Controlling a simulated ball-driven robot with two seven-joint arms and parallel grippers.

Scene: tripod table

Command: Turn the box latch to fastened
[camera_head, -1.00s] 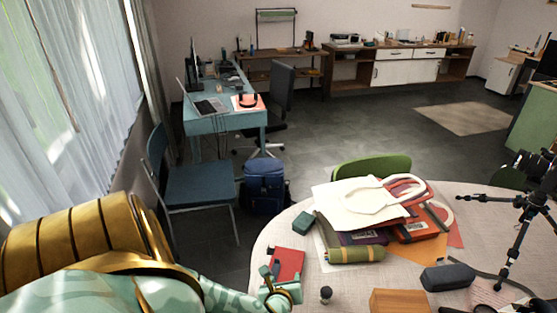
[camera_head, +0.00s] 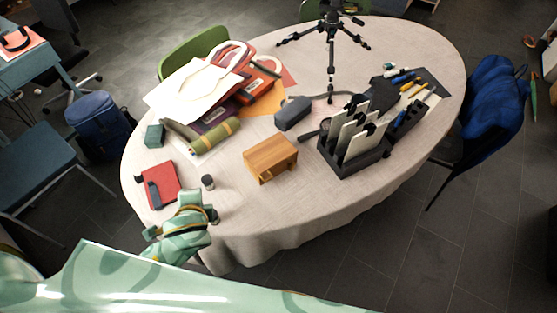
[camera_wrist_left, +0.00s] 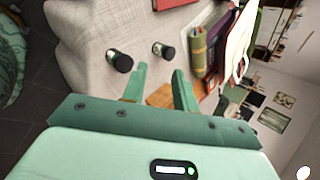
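The box (camera_head: 270,160) is a small light-brown wooden block shape near the table's middle front. A small light detail, perhaps the latch, shows low on its front; its setting is too small to tell. My left gripper (camera_head: 182,215) is over the table's front left edge, to the left of the box and apart from it. In the left wrist view the two green fingers (camera_wrist_left: 159,72) stand apart with nothing held, and part of the orange-brown box (camera_wrist_left: 160,96) shows between them, partly hidden. My right gripper is not in view.
A dark-capped jar (camera_head: 208,182) stands left of the box; two show in the left wrist view (camera_wrist_left: 120,61). A red book (camera_head: 160,185), grey case (camera_head: 293,113), black file rack (camera_head: 352,160) and tripod (camera_head: 332,50) surround it. Cloth in front of the box is clear.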

